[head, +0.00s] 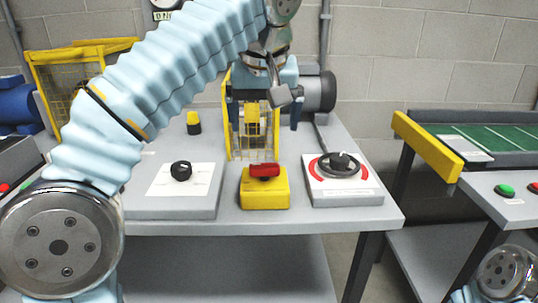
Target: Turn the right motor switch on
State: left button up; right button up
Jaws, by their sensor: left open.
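Three controls stand along the front of the grey table. On the left is a black knob (181,171) on a white plate. In the middle is a red-handled switch (265,171) on a yellow box (265,195). On the right is a black rotary switch (340,161) on a white plate with a red ring. I cannot tell for sure which one is the right motor switch. My left gripper (264,122) hangs above the table, behind the yellow box in the picture, its dark fingers apart and empty. It touches none of the controls. My right gripper is out of view.
A yellow mesh guard (240,145) and a dark grey motor (320,92) stand behind the controls. A yellow-topped post (193,122) stands left. A green conveyor (490,138) and green button (504,190) are at the right. My left arm covers much of the left.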

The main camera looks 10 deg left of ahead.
aim_at(264, 165)
pick_arm(q)
jog(key=b+x, duration=0.3)
jog(key=x, duration=0.9)
jog(key=shift+b, duration=0.3)
jog(key=shift+w+a+f, duration=0.1)
jog(key=shift+w+f, duration=0.15)
jog(key=shift+f, duration=0.4)
jog(key=shift+c, duration=0.4)
jog(key=c, duration=1)
